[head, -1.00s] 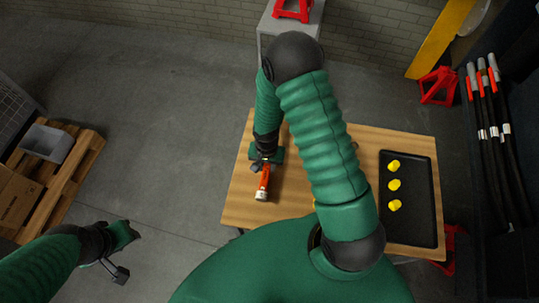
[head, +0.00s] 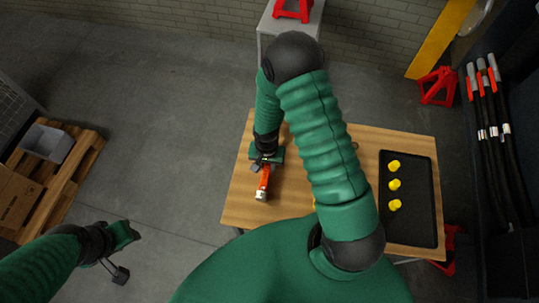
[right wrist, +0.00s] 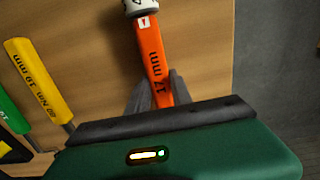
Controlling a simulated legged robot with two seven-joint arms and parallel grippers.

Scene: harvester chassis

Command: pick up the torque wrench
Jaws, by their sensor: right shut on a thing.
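The torque wrench with an orange handle (head: 265,182) is at the left part of the wooden table in the head view. It also shows in the right wrist view (right wrist: 153,55), with black lettering on the orange and a white end at the top. My right gripper (head: 265,164) is over the table, its grey fingers (right wrist: 158,90) shut around the orange handle. I cannot tell whether the wrench touches the table. My left gripper (head: 119,270) hangs over the floor at the left, away from the table; its jaw opening is unclear.
In the right wrist view, a yellow-handled tool (right wrist: 40,82) and a green-handled tool (right wrist: 12,110) lie to the left. A black tray (head: 420,215) with yellow pieces (head: 394,185) is at the table's right. A pallet (head: 85,155) stands on the floor at left.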

